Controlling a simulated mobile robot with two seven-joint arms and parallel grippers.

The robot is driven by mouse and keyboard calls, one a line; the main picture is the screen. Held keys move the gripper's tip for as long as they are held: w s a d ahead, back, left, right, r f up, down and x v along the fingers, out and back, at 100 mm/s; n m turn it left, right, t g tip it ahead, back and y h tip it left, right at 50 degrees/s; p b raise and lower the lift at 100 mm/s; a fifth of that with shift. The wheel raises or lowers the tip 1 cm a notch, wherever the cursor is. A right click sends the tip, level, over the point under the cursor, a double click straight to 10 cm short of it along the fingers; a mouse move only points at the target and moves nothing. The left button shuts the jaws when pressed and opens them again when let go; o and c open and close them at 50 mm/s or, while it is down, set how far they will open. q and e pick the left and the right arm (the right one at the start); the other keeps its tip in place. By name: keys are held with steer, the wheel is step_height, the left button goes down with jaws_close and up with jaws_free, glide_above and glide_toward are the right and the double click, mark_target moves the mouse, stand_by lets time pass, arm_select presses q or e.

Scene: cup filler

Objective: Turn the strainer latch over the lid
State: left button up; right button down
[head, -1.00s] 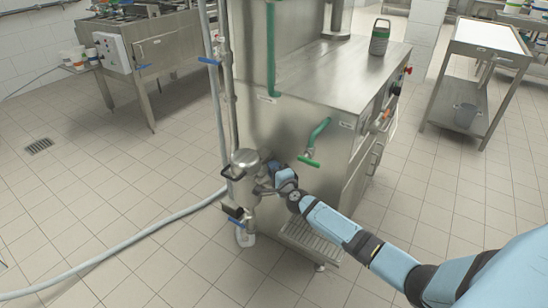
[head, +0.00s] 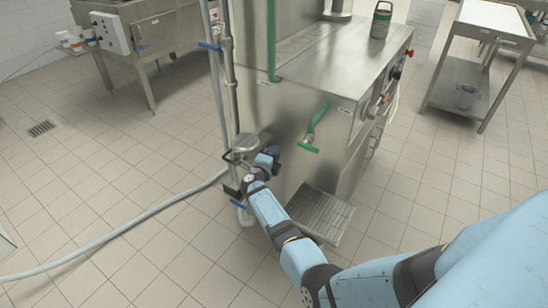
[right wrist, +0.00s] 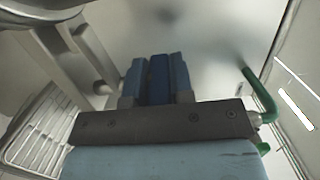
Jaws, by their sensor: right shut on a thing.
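The steel strainer (head: 241,160) stands low at the left front of the machine, with its round lid (head: 246,143) on top. My right gripper (head: 268,158) is against the strainer's right side, close to lid height. The strainer's metal body (right wrist: 35,20) shows at the upper left there. My left gripper is not in view.
A green-handled valve (head: 310,146) sticks out of the machine front (head: 283,115), right of the gripper. Blue-handled pipes rise behind the strainer. A grey hose (head: 130,228) crosses the open tiled floor at left.

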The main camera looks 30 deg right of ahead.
steer(key=shift+f+m+g+h+b, duration=0.1)
steer(key=shift+m+g+h+b, duration=0.75)
steer(key=shift+g, duration=0.45)
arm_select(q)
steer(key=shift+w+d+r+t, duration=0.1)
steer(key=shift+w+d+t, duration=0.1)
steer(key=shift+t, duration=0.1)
arm_select(e)
steer(key=shift+g, duration=0.3)
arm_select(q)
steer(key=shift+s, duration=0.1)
arm_select(e)
steer(key=c, duration=1.3)
jaws_free()
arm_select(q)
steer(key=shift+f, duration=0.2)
arm_select(e)
steer(key=shift+a, duration=0.1)
